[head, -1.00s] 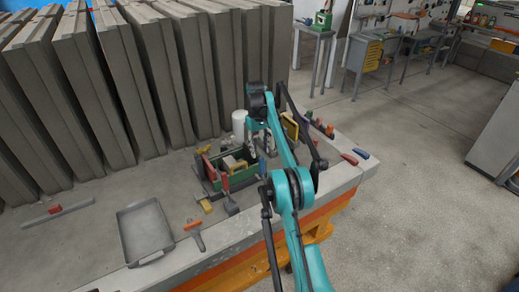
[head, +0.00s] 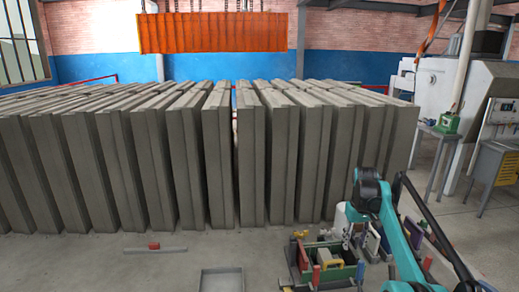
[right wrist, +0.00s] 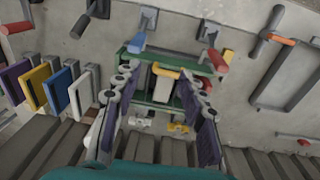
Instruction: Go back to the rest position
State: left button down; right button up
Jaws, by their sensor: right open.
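My teal right arm crosses the lower right of the head view. My left gripper is in neither view.
A row of tall grey concrete panels (head: 250,160) stands close behind the work area. A grey tray (head: 222,271) and a bar with a red grip (head: 154,248) lie to the left. Coloured upright tools (right wrist: 58,88) stand beside the box. An orange beam (head: 212,32) hangs behind.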

jog(key=s+a+r+t+b, duration=0.1)
jog(key=s+a+r+t, duration=0.1)
jog(key=s+a, duration=0.45)
jog(key=s+a+r+t+b, duration=0.15)
jog(key=s+a, duration=0.25)
jog(key=s, duration=0.6)
jog(key=s+a+f+t, duration=0.1)
jog(key=s+a+f, duration=0.1)
jog(key=s+f, duration=0.4)
jog(key=s+a+f+t+b, duration=0.1)
jog(key=s+f, duration=0.4)
jog(key=s, duration=0.7)
jog(key=shift+a+f+m+t, duration=0.4)
jog(key=shift+a+t, duration=0.25)
jog(key=shift+a, duration=0.45)
